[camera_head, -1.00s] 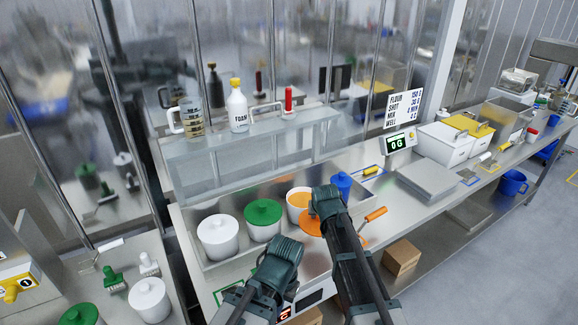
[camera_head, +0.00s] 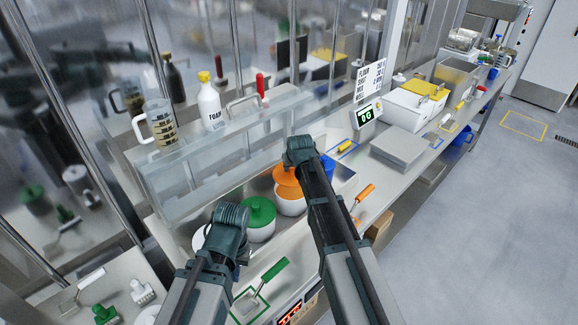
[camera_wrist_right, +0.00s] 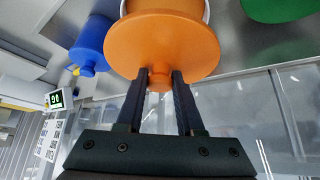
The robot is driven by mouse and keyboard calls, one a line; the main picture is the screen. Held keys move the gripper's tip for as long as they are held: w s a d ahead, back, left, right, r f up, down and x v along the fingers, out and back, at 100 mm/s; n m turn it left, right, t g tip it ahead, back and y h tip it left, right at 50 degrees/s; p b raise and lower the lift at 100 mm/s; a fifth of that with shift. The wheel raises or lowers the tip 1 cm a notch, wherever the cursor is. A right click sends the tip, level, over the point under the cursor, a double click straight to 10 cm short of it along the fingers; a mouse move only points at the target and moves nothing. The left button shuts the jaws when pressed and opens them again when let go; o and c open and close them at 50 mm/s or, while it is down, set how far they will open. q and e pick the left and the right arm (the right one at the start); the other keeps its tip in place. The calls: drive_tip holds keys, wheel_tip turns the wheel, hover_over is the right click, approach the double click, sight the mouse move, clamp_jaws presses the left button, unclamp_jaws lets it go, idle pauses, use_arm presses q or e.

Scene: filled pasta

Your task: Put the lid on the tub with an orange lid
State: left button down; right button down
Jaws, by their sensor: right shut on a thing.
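The orange lid (camera_head: 286,177) is held by my right gripper (camera_wrist_right: 160,82), whose two fingers close on its knob in the right wrist view. The white tub (camera_head: 291,208) with an orange top area is just below the lid in the head view. In the wrist view the lid (camera_wrist_right: 162,45) covers most of the tub, and only a strip of white wall shows behind it. I cannot tell whether lid and tub touch. My left gripper (camera_head: 231,215) is in front of the white-lidded tub, left of the green-lidded tub; its fingertips are hidden.
The green-lidded tub (camera_head: 260,219) stands left of the orange one. A blue container (camera_head: 327,170) is close on its right. A green-handled scraper (camera_head: 264,281) lies on the front counter. An orange-handled tool (camera_head: 363,195) lies to the right. The glass guard (camera_head: 190,180) stands behind.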

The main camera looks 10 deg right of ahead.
drive_tip(key=shift+a+f+b, duration=0.1)
drive_tip(key=shift+f+b, duration=0.5)
drive_tip(key=shift+f, duration=0.1)
wheel_tip(320, 180, down, 5)
drive_tip(key=b, duration=0.5)
drive_tip(key=shift+f, duration=0.15)
idle(1.6)
unclamp_jaws()
idle(0.6)
drive_tip(key=shift+r+p, duration=3.4)
drive_tip(key=shift+r, duration=0.15)
